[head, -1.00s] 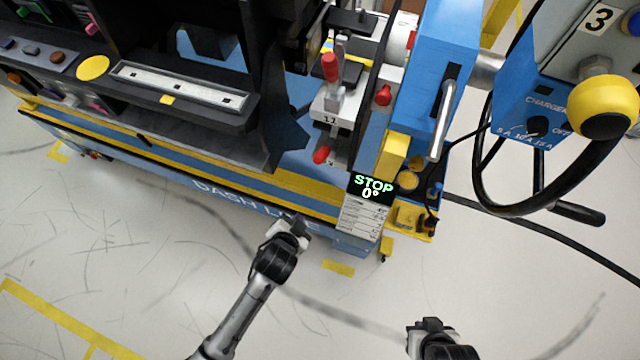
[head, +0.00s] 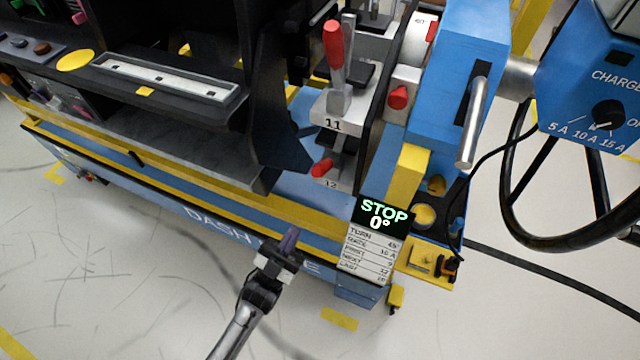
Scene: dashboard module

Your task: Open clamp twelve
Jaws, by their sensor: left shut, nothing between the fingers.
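Clamp twelve has a red handle (head: 322,167) that lies low and points toward me, just above its white label "12" (head: 331,184). My left gripper (head: 289,238) is shut and empty. In the picture it is below and left of clamp twelve, over the cart's front edge and apart from the handle. My right gripper is out of view.
A display reading "STOP 0°" (head: 383,213) stands right of the clamp at the cart's corner. A blue upright with a metal handle (head: 472,122) rises at the right. The black dashboard module (head: 160,130) fills the left. Floor in front is clear.

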